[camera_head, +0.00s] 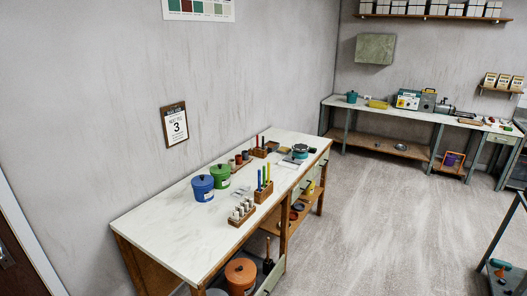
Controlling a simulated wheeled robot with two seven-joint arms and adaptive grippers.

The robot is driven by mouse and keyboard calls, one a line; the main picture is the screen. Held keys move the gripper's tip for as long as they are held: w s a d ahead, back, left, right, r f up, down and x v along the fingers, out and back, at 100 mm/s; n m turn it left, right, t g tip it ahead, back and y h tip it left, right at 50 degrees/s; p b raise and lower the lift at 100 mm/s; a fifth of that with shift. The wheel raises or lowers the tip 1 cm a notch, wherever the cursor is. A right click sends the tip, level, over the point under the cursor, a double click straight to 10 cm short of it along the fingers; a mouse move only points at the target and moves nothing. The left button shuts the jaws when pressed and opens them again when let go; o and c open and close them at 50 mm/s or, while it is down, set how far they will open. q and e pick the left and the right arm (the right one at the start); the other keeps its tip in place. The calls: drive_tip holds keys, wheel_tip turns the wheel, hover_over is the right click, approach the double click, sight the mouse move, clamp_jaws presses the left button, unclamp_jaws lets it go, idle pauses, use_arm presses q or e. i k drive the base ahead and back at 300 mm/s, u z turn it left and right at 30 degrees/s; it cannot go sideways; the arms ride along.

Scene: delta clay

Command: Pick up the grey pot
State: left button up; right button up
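Neither of my grippers is in view. No pot shows clearly as grey. A grey rounded shape (216,292) is cut off by the bottom edge, beside an orange lidded pot (240,276) under the near bench; I cannot tell whether it is the grey pot. A blue lidded pot (202,188) and a green lidded pot (220,175) stand upright on the bench top. A small teal pot (351,97) stands on the far bench.
The near bench (180,236) runs along the left wall, with racks of small tools and a teal round device (300,151) on top. The far bench (385,115) holds machines. A dark metal frame (497,240) stands at right. The floor (380,220) between is clear.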

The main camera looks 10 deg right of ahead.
sight(245, 156)
drive_tip(key=z, duration=1.45)
drive_tip(key=i, duration=5.35)
drive_tip(key=u, duration=3.4)
